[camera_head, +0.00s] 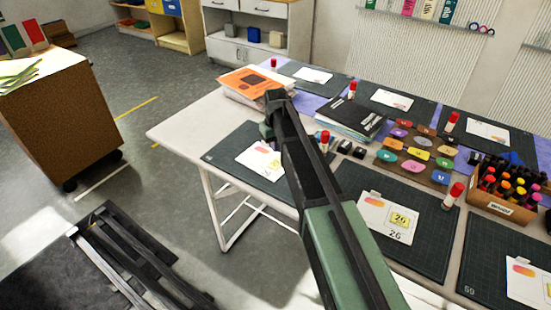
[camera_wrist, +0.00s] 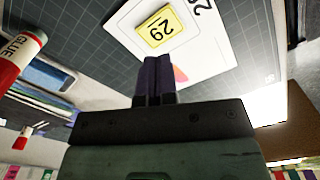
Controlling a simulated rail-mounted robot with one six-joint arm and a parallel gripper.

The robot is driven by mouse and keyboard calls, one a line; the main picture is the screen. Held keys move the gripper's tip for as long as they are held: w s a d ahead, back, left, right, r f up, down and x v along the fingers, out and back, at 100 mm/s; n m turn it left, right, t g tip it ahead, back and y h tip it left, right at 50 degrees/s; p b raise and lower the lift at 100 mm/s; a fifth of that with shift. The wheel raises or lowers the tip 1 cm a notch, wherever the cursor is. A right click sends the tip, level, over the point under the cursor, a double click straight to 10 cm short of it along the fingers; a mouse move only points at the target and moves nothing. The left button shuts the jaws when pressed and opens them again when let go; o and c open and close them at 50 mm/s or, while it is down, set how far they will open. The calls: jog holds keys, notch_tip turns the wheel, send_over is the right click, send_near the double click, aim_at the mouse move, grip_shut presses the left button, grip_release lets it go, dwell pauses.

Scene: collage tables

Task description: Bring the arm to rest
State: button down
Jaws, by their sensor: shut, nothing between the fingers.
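My gripper (camera_wrist: 154,62) shows in the wrist view with its two dark fingers together and nothing between them. Beyond the fingertips lies a white card (camera_wrist: 122,22) with a yellow number tile (camera_wrist: 159,30) on it, on a dark gridded mat (camera_wrist: 75,25). The fingers cover part of the card; the gap to it is hard to judge. In the head view my arm (camera_head: 325,200) reaches up from the bottom over the table (camera_head: 185,127). The white card (camera_head: 255,160) is partly covered by the arm.
A red-capped glue stick (camera_wrist: 18,60) stands near the mat. The table also holds a dark book stack (camera_head: 350,115), a board of coloured tokens (camera_head: 412,152) and a marker box (camera_head: 497,205). Open floor (camera_head: 150,175) lies left, beside a brown cabinet (camera_head: 65,120).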

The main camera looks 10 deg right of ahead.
jog(key=shift+r, duration=0.25)
jog(key=s+r+m+p, duration=0.1)
jog(key=s+r+p, duration=0.2)
jog(key=s, duration=1)
jog(key=s+r+m+p, duration=0.1)
jog(key=s+r+p, duration=0.2)
jog(key=s, duration=1)
jog(key=shift+s+m, duration=0.2)
jog(key=shift+m, duration=0.1)
jog(key=m+b, duration=0.3)
jog(key=b, duration=0.2)
send_over(276, 164)
notch_tip(276, 164, down, 4)
jog(key=f, duration=0.1)
jog(key=f+b, duration=0.2)
jog(key=b, duration=0.1)
jog(key=f+b, duration=0.2)
jog(key=f, duration=0.1)
jog(key=shift+w+f+b, duration=0.2)
jog(key=shift+f+b, duration=0.15)
jog(key=shift+b, duration=0.05)
jog(key=shift+f+b, duration=1.25)
